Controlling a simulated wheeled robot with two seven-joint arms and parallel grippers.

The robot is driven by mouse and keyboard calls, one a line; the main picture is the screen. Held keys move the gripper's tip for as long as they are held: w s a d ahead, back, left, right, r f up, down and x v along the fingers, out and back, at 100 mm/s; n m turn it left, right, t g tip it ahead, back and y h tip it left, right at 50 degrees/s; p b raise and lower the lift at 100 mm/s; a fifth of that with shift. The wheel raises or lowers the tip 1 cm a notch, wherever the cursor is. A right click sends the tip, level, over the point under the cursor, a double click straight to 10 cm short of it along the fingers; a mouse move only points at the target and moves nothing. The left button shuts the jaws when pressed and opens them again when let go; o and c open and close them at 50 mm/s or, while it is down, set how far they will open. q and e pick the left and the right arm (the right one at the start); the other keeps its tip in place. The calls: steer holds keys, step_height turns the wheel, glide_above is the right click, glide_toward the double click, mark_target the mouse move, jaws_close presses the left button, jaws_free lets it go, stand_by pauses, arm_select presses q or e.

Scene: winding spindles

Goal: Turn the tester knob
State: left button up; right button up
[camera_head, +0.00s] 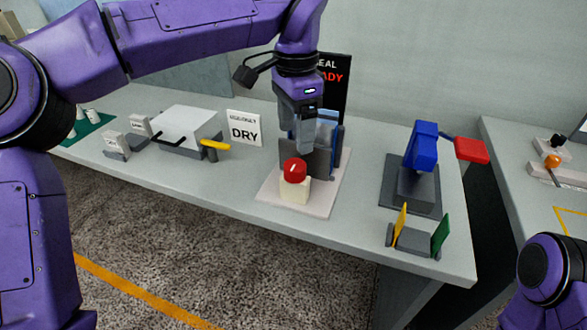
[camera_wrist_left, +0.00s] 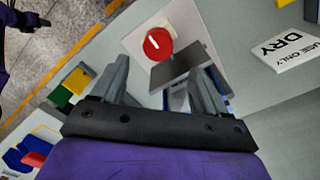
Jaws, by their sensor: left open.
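The tester knob (camera_head: 294,171) is a red round knob with a white line, on top of a cream block on a pale base plate (camera_head: 315,206). In the left wrist view the knob (camera_wrist_left: 158,43) lies beyond the fingertips, and its white line shows. My left gripper (camera_head: 305,145) points down just above and behind the knob, apart from it as far as I can tell. A grey block with blue parts (camera_head: 325,150) stands behind the knob. My right gripper is not in view.
A DRY sign (camera_head: 244,128) and a white box with a yellow handle (camera_head: 186,127) stand to the left. A blue device with a red end (camera_head: 421,146) and a stand with yellow and green plates (camera_head: 414,240) are to the right. A dark sign is behind.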

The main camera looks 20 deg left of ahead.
mark_target(295, 164)
arm_select(q)
steer(key=f, duration=0.8)
steer(key=shift+s+f, duration=0.2)
steer(key=shift+f, duration=0.05)
steer(key=c, duration=1.1)
